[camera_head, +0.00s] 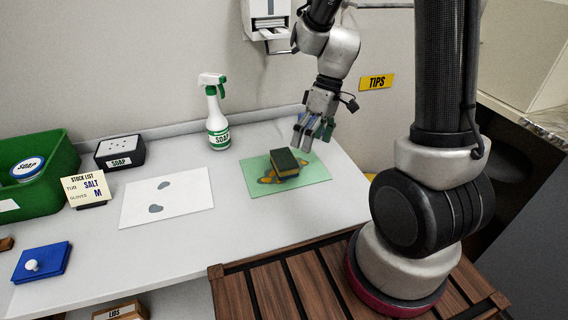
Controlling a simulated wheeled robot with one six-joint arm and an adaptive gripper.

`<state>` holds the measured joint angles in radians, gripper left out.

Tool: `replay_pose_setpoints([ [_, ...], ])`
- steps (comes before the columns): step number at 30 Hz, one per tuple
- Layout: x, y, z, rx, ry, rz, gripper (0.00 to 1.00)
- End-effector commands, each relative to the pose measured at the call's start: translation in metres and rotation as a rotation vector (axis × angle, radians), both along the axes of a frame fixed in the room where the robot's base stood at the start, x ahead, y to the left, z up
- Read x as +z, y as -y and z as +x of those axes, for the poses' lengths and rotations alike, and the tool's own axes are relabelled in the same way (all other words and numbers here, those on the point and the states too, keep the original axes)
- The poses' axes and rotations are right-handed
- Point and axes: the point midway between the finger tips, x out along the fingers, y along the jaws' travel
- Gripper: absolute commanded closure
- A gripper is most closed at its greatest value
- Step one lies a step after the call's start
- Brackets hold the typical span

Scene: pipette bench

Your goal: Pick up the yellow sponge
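The sponge (286,163) has a dark green top and a yellow lower layer. It lies on a light green mat (312,174) at the right part of the bench, over a brownish-orange stain. My gripper (313,143) points down above the back of the mat, just behind and to the right of the sponge. Its fingers look spread apart with nothing between them. It appears to be clear of the sponge.
A soap spray bottle (217,115) stands behind the mat to the left. A white sheet (180,204) with grey spots lies left of it. A green bin (45,160), black soap box (120,152), stock card (86,186) and blue block (42,263) are farther left.

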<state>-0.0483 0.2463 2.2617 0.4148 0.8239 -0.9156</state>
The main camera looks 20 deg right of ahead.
Motion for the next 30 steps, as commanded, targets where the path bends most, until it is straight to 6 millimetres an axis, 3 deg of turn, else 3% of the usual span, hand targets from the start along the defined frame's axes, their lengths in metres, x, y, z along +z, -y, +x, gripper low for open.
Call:
replay_pose_setpoints([
  [1, -0.015, -0.008, 0.012, 0.096, 0.032, 0.039, 0.00],
  [4, -0.028, -0.020, 0.035, 0.302, 0.150, 0.107, 0.00],
  [8, -0.022, -0.030, 0.058, 0.544, 0.321, 0.147, 0.00],
  [13, -0.022, -0.032, 0.065, 0.765, 0.429, 0.159, 0.00],
  [20, -0.037, -0.037, 0.064, 0.841, 0.451, 0.164, 0.00],
  [30, -0.083, -0.051, 0.058, 0.838, 0.449, 0.164, 0.00],
])
